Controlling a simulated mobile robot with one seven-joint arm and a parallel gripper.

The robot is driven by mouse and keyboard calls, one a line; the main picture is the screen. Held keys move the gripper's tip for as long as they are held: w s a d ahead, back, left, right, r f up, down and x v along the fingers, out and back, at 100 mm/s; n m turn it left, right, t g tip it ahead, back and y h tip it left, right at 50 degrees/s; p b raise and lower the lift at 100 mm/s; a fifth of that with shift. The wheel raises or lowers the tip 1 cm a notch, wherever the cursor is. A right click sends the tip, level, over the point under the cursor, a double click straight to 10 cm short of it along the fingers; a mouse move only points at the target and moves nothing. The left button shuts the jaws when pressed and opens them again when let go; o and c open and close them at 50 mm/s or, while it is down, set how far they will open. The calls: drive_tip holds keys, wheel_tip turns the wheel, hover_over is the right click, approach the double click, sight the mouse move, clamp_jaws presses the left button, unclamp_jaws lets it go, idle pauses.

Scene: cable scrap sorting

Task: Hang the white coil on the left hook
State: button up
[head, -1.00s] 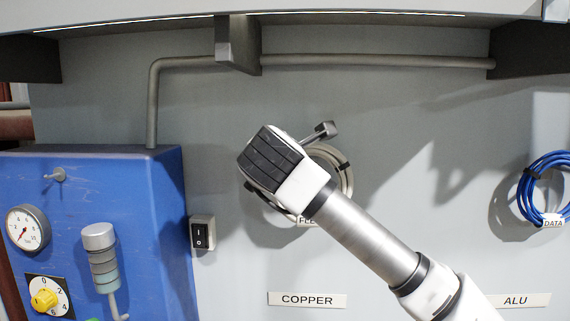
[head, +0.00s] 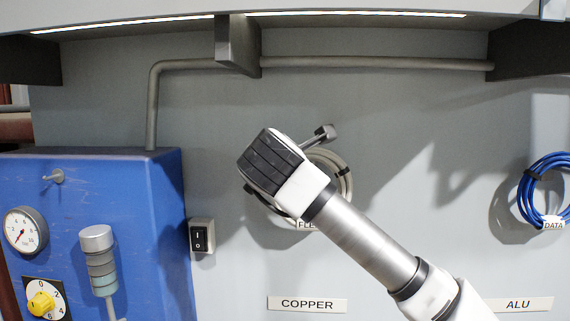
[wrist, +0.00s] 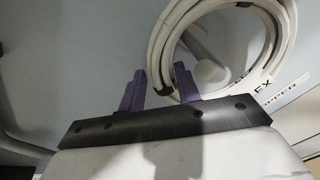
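The white coil (head: 346,181) is up against the grey wall, partly hidden behind my gripper in the head view. Its FLEX tag (head: 307,225) hangs at the bottom, partly covered. The left hook (head: 325,132) sticks out above the COPPER sign, its dark end at the coil's top. In the wrist view a round grey peg end (wrist: 209,71) shows inside the white coil's ring (wrist: 158,48). My gripper (wrist: 160,85) has its purple fingers on either side of the ring's lower left strands, seemingly shut on them. In the head view its fingertips are hidden behind its housing.
A blue coil (head: 531,190) with a DATA tag hangs at the right, above the ALU sign (head: 518,304). The COPPER sign (head: 307,303) is below my gripper. A blue box (head: 150,220) and switch (head: 202,236) stand left. A pipe (head: 370,62) runs above.

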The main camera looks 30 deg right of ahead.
drive_tip(key=o, duration=0.3)
drive_tip(key=shift+o, duration=0.2)
drive_tip(key=b+v, duration=0.4)
drive_tip(key=v, duration=0.9)
drive_tip(key=shift+s+a, duration=0.2)
drive_tip(key=shift+s, duration=0.15)
